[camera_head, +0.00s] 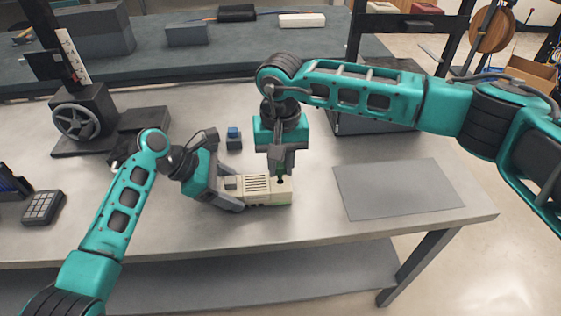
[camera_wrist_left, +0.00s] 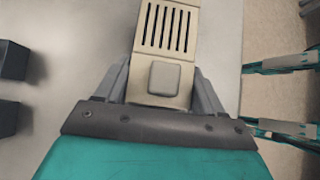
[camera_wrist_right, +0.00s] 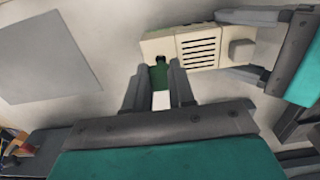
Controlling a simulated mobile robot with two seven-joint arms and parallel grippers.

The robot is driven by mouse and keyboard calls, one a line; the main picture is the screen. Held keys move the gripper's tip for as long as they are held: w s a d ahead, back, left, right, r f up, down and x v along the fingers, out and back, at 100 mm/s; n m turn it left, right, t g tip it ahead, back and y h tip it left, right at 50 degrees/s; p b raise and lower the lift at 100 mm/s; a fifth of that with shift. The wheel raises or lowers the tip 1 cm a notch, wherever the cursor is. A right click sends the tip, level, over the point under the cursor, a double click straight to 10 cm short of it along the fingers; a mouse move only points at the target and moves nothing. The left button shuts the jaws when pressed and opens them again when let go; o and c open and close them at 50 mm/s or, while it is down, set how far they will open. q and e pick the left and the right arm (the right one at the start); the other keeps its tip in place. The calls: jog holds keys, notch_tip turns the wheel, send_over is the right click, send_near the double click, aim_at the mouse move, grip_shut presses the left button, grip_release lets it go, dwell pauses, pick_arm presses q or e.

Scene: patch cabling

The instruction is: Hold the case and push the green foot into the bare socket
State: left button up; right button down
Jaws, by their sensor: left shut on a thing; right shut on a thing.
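The beige case (camera_head: 256,186) lies on the grey table, with dark vent slots and a raised square block on top. It also shows in the left wrist view (camera_wrist_left: 166,30) and the right wrist view (camera_wrist_right: 195,45). My left gripper (camera_head: 238,193) is shut on the case, one finger along each side of its left end. My right gripper (camera_head: 281,168) points down over the case's right end and is shut on the green foot (camera_wrist_right: 158,76). The foot's dark tip (camera_wrist_right: 161,60) is at the case's edge; whether it sits inside the socket is hidden.
A small dark block with a blue top (camera_head: 234,140) stands behind the case. A flat grey mat (camera_head: 398,188) lies to the right. A keypad (camera_head: 42,207) and a stand with a handwheel (camera_head: 77,121) are at the left. The table front is clear.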

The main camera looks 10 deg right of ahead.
aim_at(280, 166)
jog(key=shift+f, duration=1.6)
jog(key=c, duration=0.9)
grip_release()
jog(key=shift+o, duration=0.2)
notch_tip(280, 166, up, 12)
pick_arm(q)
jog(key=o, duration=1.1)
jog(key=shift+o, duration=0.2)
jog(key=shift+a, duration=0.1)
